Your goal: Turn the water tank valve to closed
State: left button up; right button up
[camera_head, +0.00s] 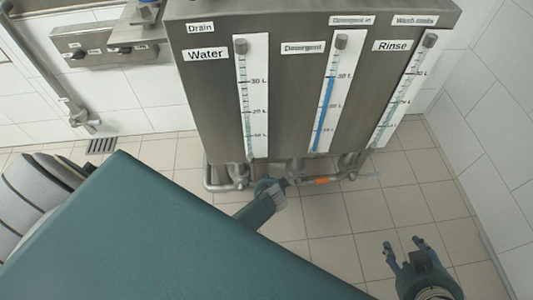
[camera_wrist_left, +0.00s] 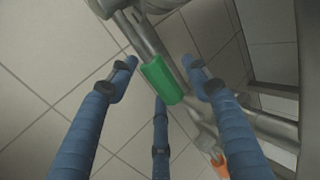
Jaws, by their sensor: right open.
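A green valve handle (camera_wrist_left: 163,80) sits on a metal pipe in the left wrist view. My left gripper (camera_wrist_left: 160,68) is open, with blue fingers spread on both sides of the handle and a third finger below it. I cannot tell whether any finger touches it. In the head view my left gripper (camera_head: 268,190) is at the pipes under the tank, and the green handle is hidden there. The steel tank (camera_head: 290,70) carries Water, Detergent and Rinse gauges. My right gripper (camera_head: 405,252) is open and empty above the floor at the lower right.
An orange handle (camera_head: 320,181) lies on the pipework right of my left gripper; it also shows in the left wrist view (camera_wrist_left: 220,165). A wall panel (camera_head: 100,45) and pipe (camera_head: 45,65) are at the left. Tiled floor (camera_head: 445,195) is clear at the right.

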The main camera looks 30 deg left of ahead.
pick_arm(q)
jog(key=v, duration=1.2)
dwell(0.4)
